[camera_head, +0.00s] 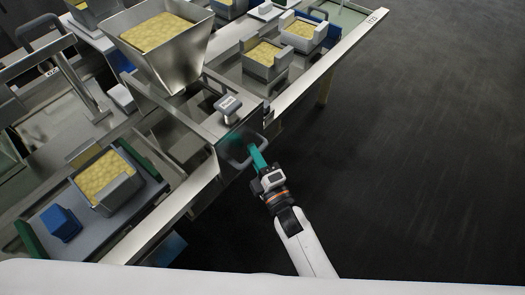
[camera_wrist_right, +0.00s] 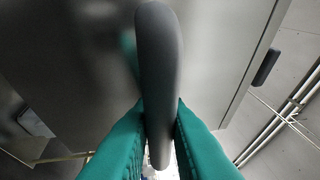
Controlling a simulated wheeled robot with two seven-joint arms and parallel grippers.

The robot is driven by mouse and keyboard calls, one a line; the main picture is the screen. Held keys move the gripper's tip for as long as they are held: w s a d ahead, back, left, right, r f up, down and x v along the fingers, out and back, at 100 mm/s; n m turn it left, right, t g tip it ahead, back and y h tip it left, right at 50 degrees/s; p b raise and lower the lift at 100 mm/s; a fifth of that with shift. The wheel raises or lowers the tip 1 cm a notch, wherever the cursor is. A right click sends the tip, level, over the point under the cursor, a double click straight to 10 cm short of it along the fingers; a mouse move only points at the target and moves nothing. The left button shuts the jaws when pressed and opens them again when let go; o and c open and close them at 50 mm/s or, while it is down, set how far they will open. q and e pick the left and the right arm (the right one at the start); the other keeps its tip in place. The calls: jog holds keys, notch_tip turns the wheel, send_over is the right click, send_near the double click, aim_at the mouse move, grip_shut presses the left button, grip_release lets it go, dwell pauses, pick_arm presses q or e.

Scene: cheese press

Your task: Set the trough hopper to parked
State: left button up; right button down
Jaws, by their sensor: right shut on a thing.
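The trough hopper (camera_head: 163,50) is a flared steel bin full of yellow curd at the upper left of the head view. It stands on a steel carriage (camera_head: 205,122) over the trough table. A grey handle (camera_head: 249,158) sticks out at the near right end of the carriage. It also shows upright and close up in the right wrist view (camera_wrist_right: 158,60). My right gripper (camera_head: 257,157) has teal fingers, seen on both sides of the handle in the wrist view (camera_wrist_right: 160,135), and is shut on it. My left gripper is not in view.
A small grey knob block (camera_head: 229,105) stands on the carriage. Curd-filled moulds stand on both sides, one at the lower left (camera_head: 107,186) and one at the upper right (camera_head: 266,58). A blue block (camera_head: 62,222) lies lower left. The dark floor (camera_head: 420,150) on the right is clear.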

jog(key=shift+s+a+f, duration=0.15)
jog(key=c, duration=1.7)
grip_release()
jog(key=o, duration=0.3)
jog(key=shift+s, duration=0.1)
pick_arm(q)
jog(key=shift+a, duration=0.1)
pick_arm(e)
jog(key=v, duration=1.2)
